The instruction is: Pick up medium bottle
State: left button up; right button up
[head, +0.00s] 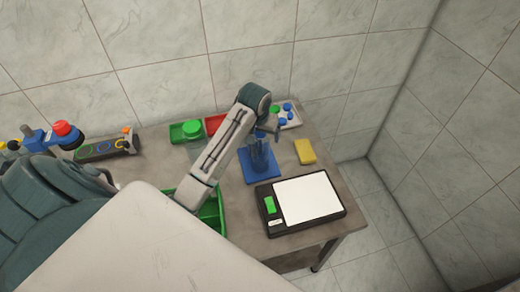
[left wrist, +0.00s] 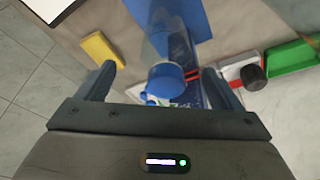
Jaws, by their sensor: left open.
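A clear bottle (head: 260,156) stands upright on a blue square base (head: 248,176) in the head view. In the left wrist view its blue cap (left wrist: 166,78) shows from above, with the blue base (left wrist: 188,18) beyond. My left gripper (head: 267,131) is open over the bottle's top. In the left wrist view, one finger of my left gripper (left wrist: 158,76) is on each side of the cap, with gaps showing. The lower bottle is partly hidden by my arm and the cap. My right gripper is not in view.
A yellow sponge (head: 305,152) and a black scale (head: 326,222) with a white plate lie to the right. A white tray (head: 295,121) holds several caps at the back. A tiled wall stands behind.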

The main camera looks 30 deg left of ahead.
aim_at(260, 150)
pick_arm(q)
jog(key=shift+w+a+f+p, duration=0.3)
jog(key=shift+f+p, duration=0.3)
jog(key=shift+w+a+f+p, duration=0.25)
jog(key=shift+w+f+p, duration=0.05)
jog(key=shift+f+p, duration=0.3)
jog(key=shift+x, duration=1.05)
jog(key=shift+f, duration=0.35)
jog(key=shift+c, duration=0.9)
jog(key=shift+w, duration=0.1)
grip_shut()
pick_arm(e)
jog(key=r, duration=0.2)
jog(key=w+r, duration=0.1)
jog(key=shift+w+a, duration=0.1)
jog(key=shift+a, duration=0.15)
